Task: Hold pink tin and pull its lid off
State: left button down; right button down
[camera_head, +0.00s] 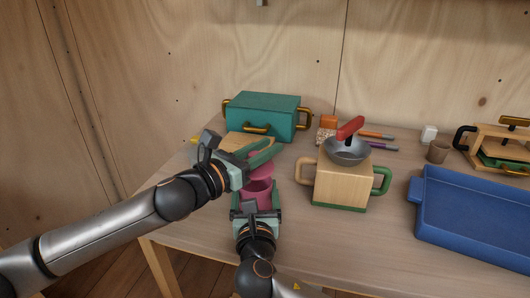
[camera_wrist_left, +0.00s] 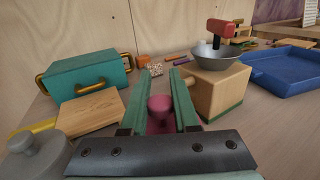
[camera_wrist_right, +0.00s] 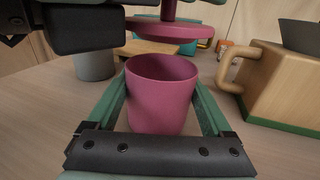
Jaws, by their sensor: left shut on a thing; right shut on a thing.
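The pink tin (camera_wrist_right: 163,100) stands upright and open at the top, between the fingers of my right gripper (camera_head: 258,200), which is shut on its sides. The tin also shows in the head view (camera_head: 258,186). Its pink lid (camera_wrist_right: 170,28), a flat disc with a stem, is above the tin and apart from it, with a visible gap. My left gripper (camera_head: 267,160) is shut on the lid's knob (camera_wrist_left: 160,105) and holds the lid up. In the head view the left fingers hide part of the lid.
A teal box (camera_head: 266,116) with gold handles and a wooden board (camera_wrist_left: 90,113) lie behind. A wooden block (camera_head: 340,182) with handles, bearing a grey pan (camera_head: 347,151), stands close on the right. A grey lidded pot (camera_wrist_left: 38,158) is at left. A blue tray (camera_head: 418,200) lies far right.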

pick_arm(q)
jog(key=shift+r, duration=1.5)
pick_arm(e)
grip_release()
